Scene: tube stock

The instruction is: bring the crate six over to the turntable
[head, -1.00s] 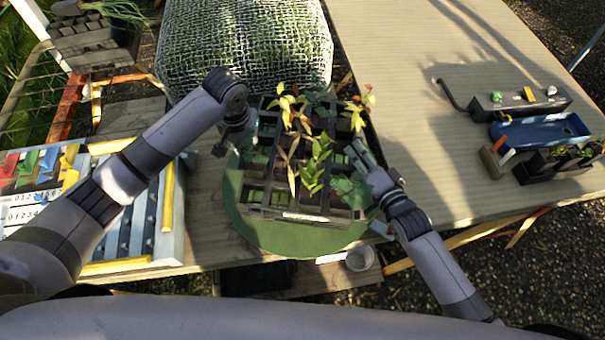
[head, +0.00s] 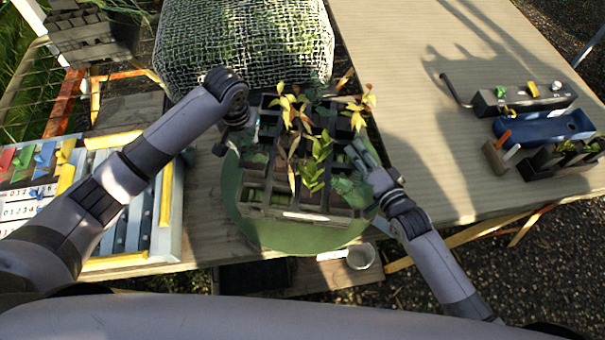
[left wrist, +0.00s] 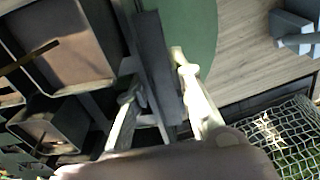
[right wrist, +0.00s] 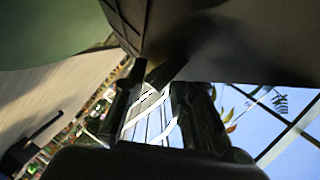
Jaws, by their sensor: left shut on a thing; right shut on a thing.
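The crate (head: 262,211) is a dark grid-like box holding several seedlings with yellow and green leaves, and a pale label on its front. It is over the green round turntable (head: 290,240), which shows around its left and front sides; whether it touches the disc I cannot tell. My left gripper (head: 236,138) is shut on the crate's left side. In the left wrist view the fingers (left wrist: 160,100) pinch a grey crate wall (left wrist: 152,60). My right gripper (head: 362,158) is shut on the crate's right side, and its wrist view shows the dark crate wall (right wrist: 215,40) close up.
A tray with coloured tags and yellow strips (head: 165,195) lies at the left. A netted bale (head: 245,45) stands behind. On the right table are a blue tray (head: 545,127) and dark boxes. A clear cup (head: 361,256) is near the front. The right tabletop's middle is free.

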